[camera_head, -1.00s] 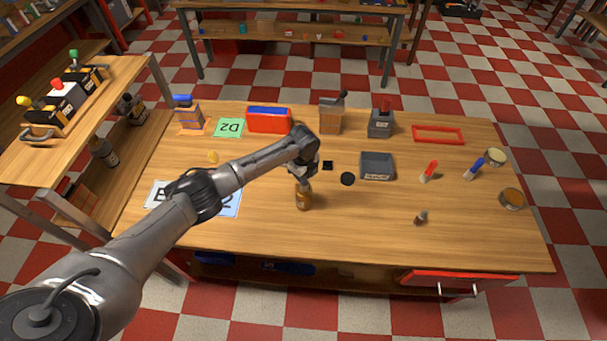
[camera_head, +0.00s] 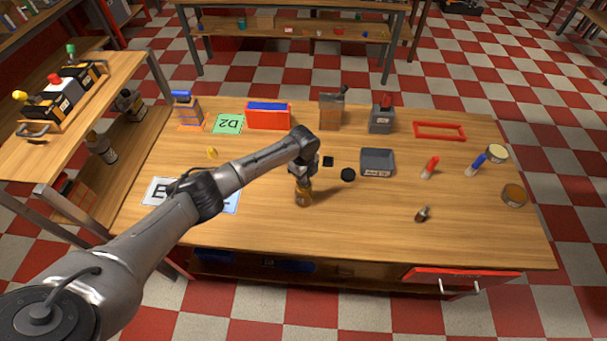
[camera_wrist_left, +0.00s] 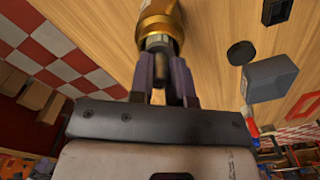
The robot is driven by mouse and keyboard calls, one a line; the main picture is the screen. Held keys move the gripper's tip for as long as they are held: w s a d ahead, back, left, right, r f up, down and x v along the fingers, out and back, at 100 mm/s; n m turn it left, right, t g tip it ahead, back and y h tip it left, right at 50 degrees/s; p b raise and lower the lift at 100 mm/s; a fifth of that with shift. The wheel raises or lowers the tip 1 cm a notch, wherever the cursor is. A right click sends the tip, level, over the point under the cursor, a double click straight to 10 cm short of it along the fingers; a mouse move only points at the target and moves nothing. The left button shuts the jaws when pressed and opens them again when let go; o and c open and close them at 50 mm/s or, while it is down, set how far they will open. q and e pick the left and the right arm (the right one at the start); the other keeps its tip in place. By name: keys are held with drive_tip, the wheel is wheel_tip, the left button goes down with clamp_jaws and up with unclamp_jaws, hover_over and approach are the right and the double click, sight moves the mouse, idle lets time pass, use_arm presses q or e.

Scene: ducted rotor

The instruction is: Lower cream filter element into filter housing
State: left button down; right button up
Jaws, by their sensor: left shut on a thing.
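An amber-gold cylindrical body (camera_head: 303,198) stands on the table directly below my left gripper (camera_head: 302,183). It also shows at the top of the left wrist view (camera_wrist_left: 160,22), with a grey narrower neck (camera_wrist_left: 157,45) facing the gripper. The fingers of my left gripper (camera_wrist_left: 162,85) are shut on a small brownish piece in line with that neck. Whether this piece belongs to the cream filter element, and whether the gold body is the housing, I cannot tell. No cream surface shows at the gripper. My right gripper is not in view.
A grey tray (camera_head: 378,170) and a black disc (camera_head: 348,175) lie right of the gripper. A cream-topped round container (camera_head: 497,153) and an amber round one (camera_head: 514,194) stand at the right. The table's front middle is clear.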

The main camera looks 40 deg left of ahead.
use_arm(q)
drive_tip(key=c, duration=1)
unclamp_jaws()
wheel_tip(320, 180, up, 14)
drive_tip(key=shift+f, duration=0.1)
